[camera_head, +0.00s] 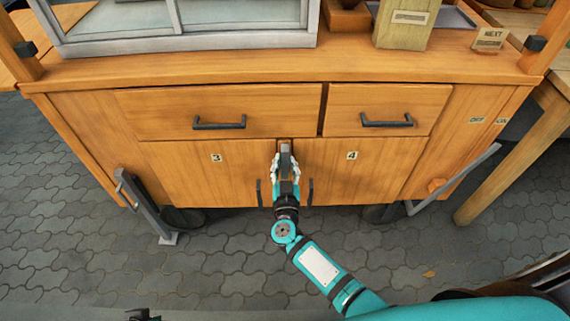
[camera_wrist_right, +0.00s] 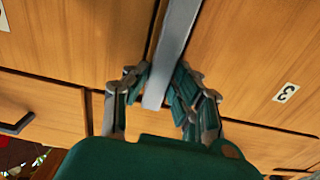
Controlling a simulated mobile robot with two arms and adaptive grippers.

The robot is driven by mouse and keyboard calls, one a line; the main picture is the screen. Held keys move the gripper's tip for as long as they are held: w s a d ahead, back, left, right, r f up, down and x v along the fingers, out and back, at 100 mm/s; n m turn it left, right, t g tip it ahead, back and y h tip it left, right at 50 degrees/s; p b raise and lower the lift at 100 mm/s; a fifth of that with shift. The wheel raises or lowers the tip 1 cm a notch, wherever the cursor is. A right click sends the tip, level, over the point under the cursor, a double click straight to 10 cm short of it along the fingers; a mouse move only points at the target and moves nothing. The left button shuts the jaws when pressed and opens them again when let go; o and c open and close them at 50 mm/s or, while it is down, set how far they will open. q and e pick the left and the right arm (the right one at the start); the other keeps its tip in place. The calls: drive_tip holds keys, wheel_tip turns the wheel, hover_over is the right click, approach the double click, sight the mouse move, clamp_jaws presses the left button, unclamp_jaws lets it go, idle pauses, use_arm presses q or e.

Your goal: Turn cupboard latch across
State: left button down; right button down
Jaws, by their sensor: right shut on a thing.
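The cupboard latch (camera_head: 286,160) is a grey bar on the seam between door 3 (camera_head: 190,172) and door 4 (camera_head: 375,165), just below the drawers. It stands upright, in line with the seam. My right gripper (camera_head: 286,165) reaches up to it from below, its fingers on both sides of the bar. In the right wrist view the gripper (camera_wrist_right: 158,90) is shut on the grey latch bar (camera_wrist_right: 178,35), which runs lengthwise between the fingers. A small dark part at the bottom left of the head view may be my left gripper; its fingers cannot be made out.
Two drawers with dark handles (camera_head: 219,124) (camera_head: 387,122) are above the doors. Dark door handles flank my right wrist. The paved floor in front is clear.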

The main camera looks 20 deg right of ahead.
use_arm(q)
drive_tip(key=shift+f, duration=0.1)
use_arm(e)
drive_tip(key=shift+d+m, duration=0.1)
drive_tip(key=shift+m, duration=0.6)
drive_tip(key=shift+s+d+m+p, duration=0.15)
drive_tip(key=shift+m+p, duration=0.25)
drive_tip(key=shift+m, duration=0.8)
drive_tip(key=shift+d+f+m, duration=0.15)
drive_tip(key=shift+m, duration=0.75)
use_arm(q)
drive_tip(key=shift+w+d+t+b, duration=0.2)
drive_tip(key=shift+w+t+b, duration=0.45)
drive_tip(key=shift+b, duration=1.25)
use_arm(e)
drive_tip(key=shift+s+d+f+m, duration=0.15)
drive_tip(key=shift+f+m, duration=0.15)
drive_tip(key=shift+m, duration=1.75)
drive_tip(key=shift+w+d+f+m, duration=0.1)
drive_tip(key=shift+d+f+m, duration=0.15)
drive_tip(key=shift+m, duration=1.85)
drive_tip(key=shift+s+d+f+m, duration=0.1)
drive_tip(key=shift+f+m, duration=0.25)
drive_tip(key=shift+m, duration=1.7)
